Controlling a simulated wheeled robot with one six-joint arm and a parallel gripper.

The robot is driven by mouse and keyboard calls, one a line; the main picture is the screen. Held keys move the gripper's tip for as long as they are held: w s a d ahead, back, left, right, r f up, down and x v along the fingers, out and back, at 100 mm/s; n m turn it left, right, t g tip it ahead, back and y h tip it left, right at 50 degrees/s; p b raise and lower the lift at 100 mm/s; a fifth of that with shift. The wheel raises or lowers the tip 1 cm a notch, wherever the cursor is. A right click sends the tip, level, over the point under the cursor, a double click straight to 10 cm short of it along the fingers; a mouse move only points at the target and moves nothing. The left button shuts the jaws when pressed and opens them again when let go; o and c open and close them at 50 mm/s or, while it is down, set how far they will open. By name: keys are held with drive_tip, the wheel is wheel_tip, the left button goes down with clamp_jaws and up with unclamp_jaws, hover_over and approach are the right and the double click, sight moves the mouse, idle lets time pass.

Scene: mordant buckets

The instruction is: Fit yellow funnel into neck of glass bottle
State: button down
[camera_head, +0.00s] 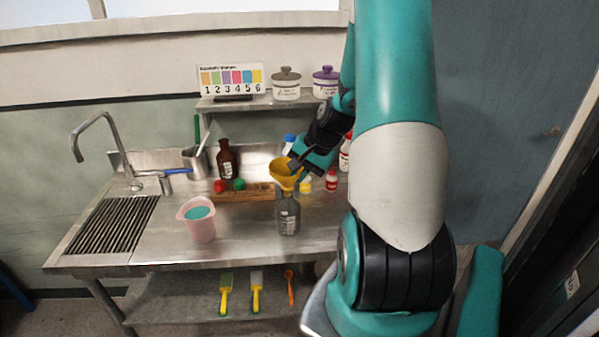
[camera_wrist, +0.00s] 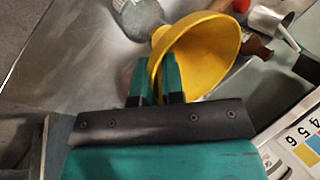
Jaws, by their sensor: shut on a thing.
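The yellow funnel (camera_head: 284,173) is in the head view, just above the glass bottle (camera_head: 288,216). My gripper (camera_head: 298,168) is shut on the funnel's rim at its right side. In the wrist view the two teal fingers of my gripper (camera_wrist: 157,80) pinch the rim of the funnel (camera_wrist: 212,62). The clear grey bottle (camera_wrist: 137,16) shows beyond the funnel's narrow end in the wrist view. The bottle stands upright on the steel counter. The funnel's spout is around the bottle's mouth in the picture; I cannot tell whether it is inside the neck.
A pink bucket (camera_head: 200,220) with teal liquid stands left of the bottle. A wooden rack (camera_head: 245,193) with red and green caps lies behind. A brown bottle (camera_head: 227,160) stands further back. A small red-and-white bottle (camera_head: 331,180) is to the right. The counter's front left is clear.

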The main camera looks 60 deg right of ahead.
drive_tip(key=c, duration=1.1)
unclamp_jaws()
drive_tip(key=shift+c, duration=0.2)
drive_tip(key=shift+r, duration=0.1)
drive_tip(key=b+v, duration=0.1)
drive_tip(key=v, duration=1.6)
drive_tip(key=shift+b, duration=0.35)
drive_tip(key=shift+s+r, duration=0.1)
